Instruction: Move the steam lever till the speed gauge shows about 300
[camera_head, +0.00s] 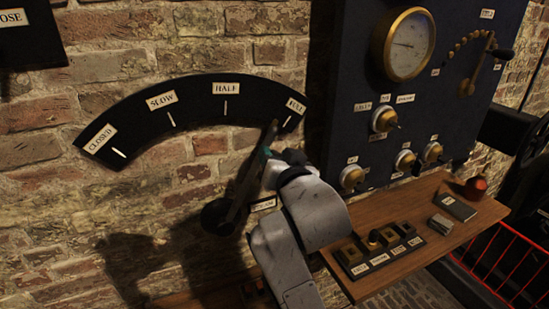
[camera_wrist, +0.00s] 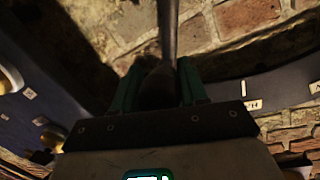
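The steam lever (camera_head: 243,188) pivots at a dark round hub low on the brick wall and leans up to the right. Its tip lies over the dark curved scale (camera_head: 190,107), between HALF and FULL and close to the FULL mark. My gripper (camera_head: 269,158) is at the upper part of the lever. In the wrist view the lever's dark grip (camera_wrist: 158,88) fills the space between the two teal fingers of my gripper (camera_wrist: 159,85), which look closed on it. The round brass-rimmed gauge (camera_head: 409,44) is on the blue panel; its needle points left, and its figures are too small to read.
The blue panel (camera_head: 350,60) carries several brass knobs and a small crank (camera_head: 497,52) at right. Below it is a wooden shelf (camera_head: 400,275) with a labelled key block (camera_head: 378,250), a dark box (camera_head: 454,207) and a red knob (camera_head: 476,188). A red railing (camera_head: 500,262) stands at lower right.

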